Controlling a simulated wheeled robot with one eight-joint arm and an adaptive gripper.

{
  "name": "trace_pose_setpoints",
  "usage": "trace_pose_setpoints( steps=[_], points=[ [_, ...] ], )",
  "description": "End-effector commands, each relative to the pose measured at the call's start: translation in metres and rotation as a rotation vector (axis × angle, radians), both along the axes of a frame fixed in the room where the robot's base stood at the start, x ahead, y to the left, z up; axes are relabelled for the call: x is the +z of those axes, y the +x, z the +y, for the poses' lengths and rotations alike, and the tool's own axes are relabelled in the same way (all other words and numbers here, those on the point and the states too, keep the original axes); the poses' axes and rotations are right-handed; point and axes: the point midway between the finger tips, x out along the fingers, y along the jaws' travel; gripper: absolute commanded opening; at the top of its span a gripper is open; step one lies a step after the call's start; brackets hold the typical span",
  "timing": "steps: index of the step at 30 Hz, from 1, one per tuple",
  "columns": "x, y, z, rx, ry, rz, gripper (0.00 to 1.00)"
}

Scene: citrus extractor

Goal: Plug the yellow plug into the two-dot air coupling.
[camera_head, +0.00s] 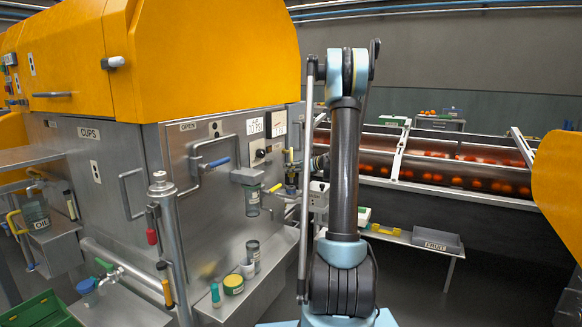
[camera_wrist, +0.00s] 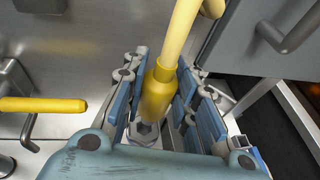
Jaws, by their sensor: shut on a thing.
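In the wrist view the yellow plug (camera_wrist: 158,95) stands between the blue-padded fingers of my gripper (camera_wrist: 165,103), which is shut on it. A pale yellow hose or stem (camera_wrist: 184,35) runs up from the plug. A metal hex fitting (camera_wrist: 146,132) shows at the plug's lower end, partly hidden by the gripper; I cannot tell whether it belongs to the plug. In the head view my arm covers much of this area and the gripper is not clear. I cannot make out the two-dot air coupling for certain.
In the wrist view a yellow lever (camera_wrist: 42,104) lies left and a grey handle (camera_wrist: 292,28) right. In the head view a blue-handled latch (camera_head: 217,163), a small white box (camera_head: 319,197) and a shelf with jars (camera_head: 234,284) are near my arm. A fruit conveyor (camera_head: 450,172) runs behind.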

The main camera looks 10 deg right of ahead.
Motion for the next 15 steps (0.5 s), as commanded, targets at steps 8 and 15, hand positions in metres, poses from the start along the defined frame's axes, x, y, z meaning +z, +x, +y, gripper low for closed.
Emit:
trace_pose_setpoints(
  steps=[8, 15],
  points=[
    [-0.0092, 0.0000, 0.0018, 0.002, 0.000, 0.000, 0.01],
    [-0.0097, -0.0002, 0.0018, 0.002, 0.000, 0.000, 0.01]
  ],
)
